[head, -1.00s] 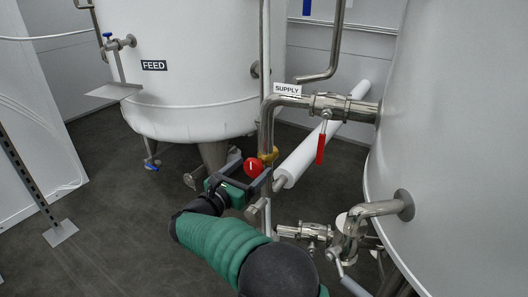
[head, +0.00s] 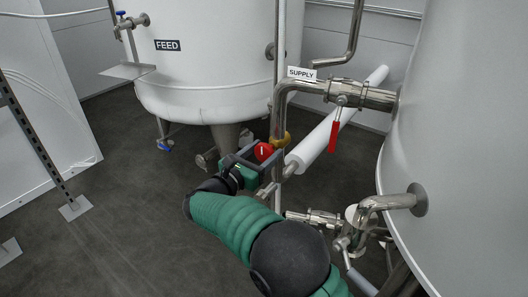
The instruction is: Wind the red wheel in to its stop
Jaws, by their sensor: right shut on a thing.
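The red wheel (head: 263,152) is small, with a white mark on its face. It sits at a brass-coloured fitting (head: 281,140) on the vertical steel pipe below the SUPPLY label. My right gripper (head: 262,157) reaches up from the bottom on a green-sleeved arm. Its dark fingers lie on either side of the wheel and are shut on it. The fingers partly hide the wheel's lower edge and its stem. My left gripper is not in view.
The white FEED tank (head: 205,85) stands behind the wheel. A large pale tank (head: 460,140) fills the right side. A valve with a red lever (head: 334,136) hangs at upper right, and steel valve piping (head: 380,205) lies at lower right. Open dark floor (head: 110,235) is on the left.

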